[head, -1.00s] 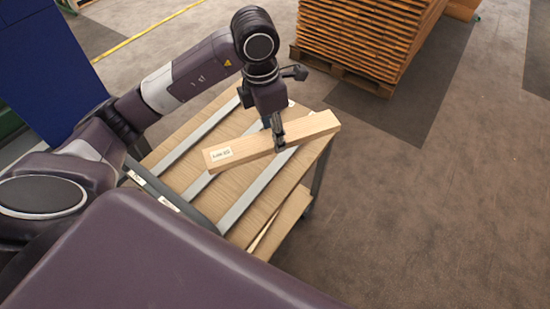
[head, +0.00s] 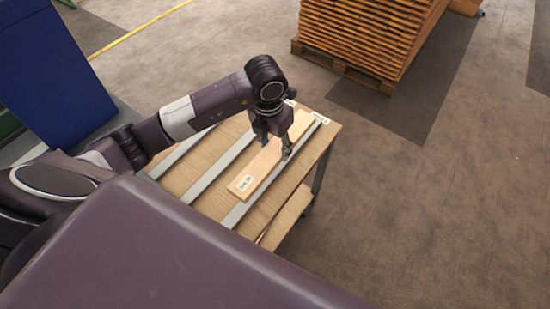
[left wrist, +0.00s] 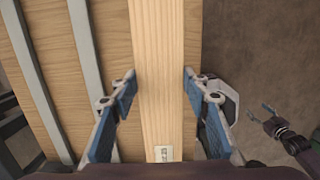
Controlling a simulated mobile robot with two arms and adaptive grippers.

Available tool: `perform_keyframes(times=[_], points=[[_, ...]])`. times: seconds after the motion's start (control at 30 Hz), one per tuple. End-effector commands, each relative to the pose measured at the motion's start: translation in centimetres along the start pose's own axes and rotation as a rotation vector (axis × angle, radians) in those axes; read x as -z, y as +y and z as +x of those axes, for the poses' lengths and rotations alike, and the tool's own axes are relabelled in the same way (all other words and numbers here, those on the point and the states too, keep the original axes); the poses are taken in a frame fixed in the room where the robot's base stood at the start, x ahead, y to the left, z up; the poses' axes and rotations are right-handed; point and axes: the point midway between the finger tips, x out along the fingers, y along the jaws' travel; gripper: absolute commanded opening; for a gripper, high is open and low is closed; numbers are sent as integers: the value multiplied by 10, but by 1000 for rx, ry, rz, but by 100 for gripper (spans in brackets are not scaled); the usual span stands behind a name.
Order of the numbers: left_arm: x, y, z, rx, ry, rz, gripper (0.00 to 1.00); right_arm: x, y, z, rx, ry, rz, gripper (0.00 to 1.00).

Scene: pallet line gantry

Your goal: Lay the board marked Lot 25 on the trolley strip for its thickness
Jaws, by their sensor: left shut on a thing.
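The pale wooden board (head: 259,172) carries a white label at its near end that seems to read Lot 25. It also fills the middle of the left wrist view (left wrist: 165,60). My left gripper (head: 276,152) is shut across it, one finger on each long edge (left wrist: 159,76). The board runs nearly parallel to the right grey strip (head: 240,213) of the trolley (head: 200,170). In the left wrist view it hides that strip. I cannot tell whether it touches the strip. My right gripper (left wrist: 259,110) shows small at the right of the left wrist view, fingers apart and empty.
Two more grey strips, the middle one (head: 214,173) and the left one (head: 180,153), lie bare on the trolley. Small white labels sit at the strips' far ends. A pallet of stacked boards (head: 370,40) stands behind. The floor to the right is clear.

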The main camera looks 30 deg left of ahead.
Motion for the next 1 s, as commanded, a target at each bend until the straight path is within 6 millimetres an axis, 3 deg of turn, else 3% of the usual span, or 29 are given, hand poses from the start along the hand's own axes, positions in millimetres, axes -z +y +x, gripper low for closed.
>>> perform_keyframes(times=[0.1, 0.27, 0.53, 0.97, 1.0], points=[[3, 0, 20, 1, 2, 0, 12, 0, 0, -5, 0, 0, 0, 63], [3, 0, 32, 1, -1, 0, 12, 1, 0, -6, 0, 0, 1, 63], [8, 0, 68, 1, 0, -1, 12, 1, 0, -11, 0, 1, 1, 63], [8, 0, 77, 0, -3, 1, 12, 2, -2, -7, 3, 3, 2, 63], [9, 0, 76, 0, -2, 1, 47, 2, -3, -8, 3, 3, 2, 63]])
